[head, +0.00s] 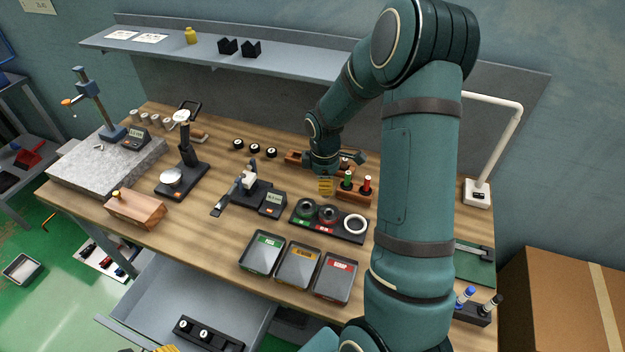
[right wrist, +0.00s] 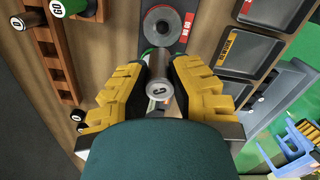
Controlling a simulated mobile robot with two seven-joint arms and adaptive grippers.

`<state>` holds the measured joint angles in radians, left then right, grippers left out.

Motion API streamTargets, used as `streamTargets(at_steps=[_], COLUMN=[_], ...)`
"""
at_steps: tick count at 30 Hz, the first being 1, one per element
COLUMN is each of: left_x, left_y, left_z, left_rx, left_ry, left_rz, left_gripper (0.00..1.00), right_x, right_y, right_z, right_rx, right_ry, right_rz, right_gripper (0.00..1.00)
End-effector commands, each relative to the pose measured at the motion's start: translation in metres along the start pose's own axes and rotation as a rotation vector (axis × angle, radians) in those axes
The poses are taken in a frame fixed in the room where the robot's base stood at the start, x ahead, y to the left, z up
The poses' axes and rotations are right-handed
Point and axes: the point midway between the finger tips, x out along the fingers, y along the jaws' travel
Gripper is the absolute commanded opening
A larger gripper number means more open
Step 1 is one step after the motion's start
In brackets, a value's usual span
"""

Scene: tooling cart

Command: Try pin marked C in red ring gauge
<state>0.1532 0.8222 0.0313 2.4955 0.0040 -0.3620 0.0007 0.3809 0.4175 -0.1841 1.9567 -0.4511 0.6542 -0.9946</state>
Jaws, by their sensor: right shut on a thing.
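My right gripper (head: 326,186) is above the black ring holder (head: 338,230), close to its back edge. In the right wrist view the gripper (right wrist: 163,80) is shut on a grey metal pin (right wrist: 158,86), whose end face bears a letter that looks like C. The red ring gauge (head: 329,215) sits in the middle of the holder; it also shows in the right wrist view (right wrist: 160,20), apart from the pin. A green ring gauge (head: 307,208) and a white ring (head: 354,224) flank it. The pin partly hides the green ring. A yellow piece at the head view's bottom edge may be my left gripper (head: 165,348).
Green, yellow and red labelled trays (head: 262,253) stand in front of the holder. Green- and red-topped gauges (head: 347,180) stand in a wooden rack behind it. A digital instrument (head: 250,194) lies left. The front drawer (head: 190,295) is open.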

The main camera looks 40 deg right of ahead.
Motion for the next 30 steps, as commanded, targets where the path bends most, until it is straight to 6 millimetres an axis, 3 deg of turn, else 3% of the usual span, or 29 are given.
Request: streamTargets(at_steps=[4, 11, 30], left_x=[-0.003, 0.001, 0.041], left_y=[0.0, -0.001, -0.015], left_z=[0.0, 0.0, 0.005], left_rx=[-0.001, -0.001, -0.002], left_ry=[0.0, 0.0, 0.002], left_rz=[0.001, 0.001, -0.006], left_gripper=[0.41, 0.41, 0.41], right_x=[-0.001, 0.005, 0.056], right_y=[-0.004, -0.005, -0.005], right_z=[0.012, 0.014, 0.011], right_rx=[-0.001, -0.003, -0.003], right_ry=[0.0, -0.001, -0.001], right_rz=[0.004, 0.006, 0.005], right_gripper=[0.0, 0.0, 0.0])
